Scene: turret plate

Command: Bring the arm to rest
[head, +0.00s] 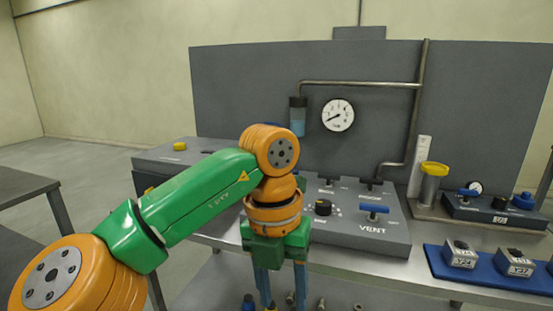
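My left arm, green and orange, comes in from the lower left and bends down at an orange joint in front of the bench. My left gripper (281,290) points down at the bench's front edge, below the grey control panel (340,233). Its two fingers are apart, and I see nothing between them that it holds. The fingertips are close to the bottom edge of the picture. My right gripper is not in view.
The grey panel carries a blue-handled VENT valve (373,209) and a black knob (323,207). A gauge (338,115) and pipe (360,84) are behind. A blue mat (487,268) with labelled blocks lies right. A dark table (22,183) stands left; floor shows between.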

